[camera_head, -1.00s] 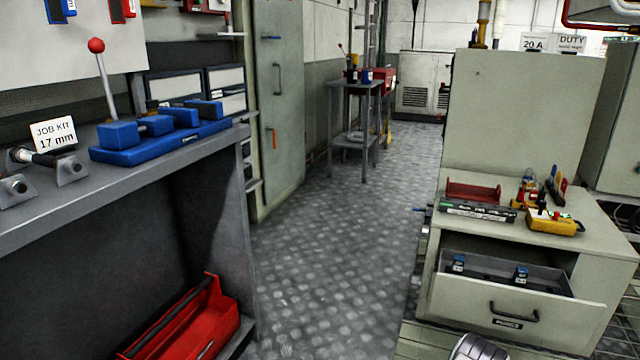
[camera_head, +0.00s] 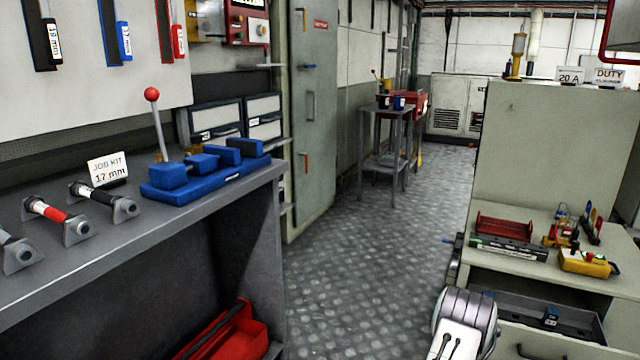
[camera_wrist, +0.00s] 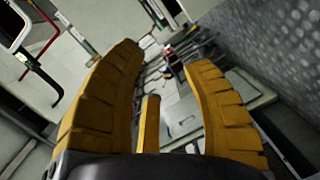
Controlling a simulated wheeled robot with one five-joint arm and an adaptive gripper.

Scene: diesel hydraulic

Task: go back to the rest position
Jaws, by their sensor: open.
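My gripper (camera_wrist: 164,57) shows in the wrist view with its ridged yellow fingers spread wide. No object is between them. Behind the fingers the wrist view is tilted and shows grey cabinet surfaces with small items, too small to name surely. In the head view a white and grey link of my own arm stands at the bottom, right of centre, in front of the open drawer. The gripper itself is not visible in the head view.
A grey workbench (camera_head: 262,182) with a blue fixture (camera_head: 205,180) is at left. At right stands a cabinet (camera_head: 505,265) with an open drawer (camera_head: 570,342), a red tray (camera_head: 505,226) and a yellow remote (camera_head: 585,262). The floor aisle (camera_head: 385,235) between is clear.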

